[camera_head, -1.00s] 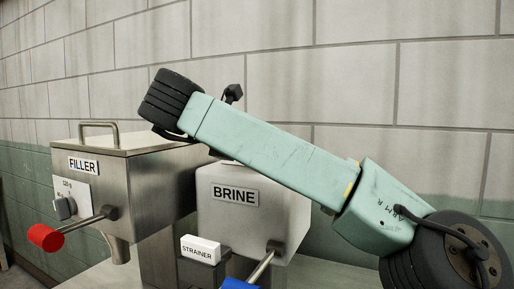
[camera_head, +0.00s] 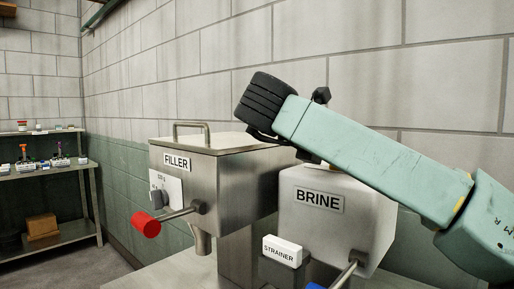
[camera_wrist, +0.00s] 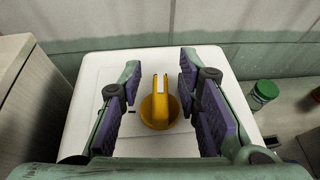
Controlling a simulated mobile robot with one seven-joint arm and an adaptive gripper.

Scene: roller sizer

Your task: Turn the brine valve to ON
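The white brine tank (camera_head: 330,222) with a BRINE label stands right of the filler in the head view. In the wrist view, a yellow valve handle (camera_wrist: 160,106) on a round base sits on the tank's white top (camera_wrist: 88,72). My gripper (camera_wrist: 160,85) is open above it, with its purple-padded fingers on the left and right of the handle and gaps on both sides. Small dark marks show on the top left and right of the valve; I cannot read them.
The steel filler (camera_head: 225,170) with a red-knobbed lever (camera_head: 146,224) stands left of the tank. A white STRAINER block (camera_head: 282,251) is in front. A green-lidded jar (camera_wrist: 264,92) stands right of the tank. A shelf (camera_head: 50,168) is far left; the wall is close behind.

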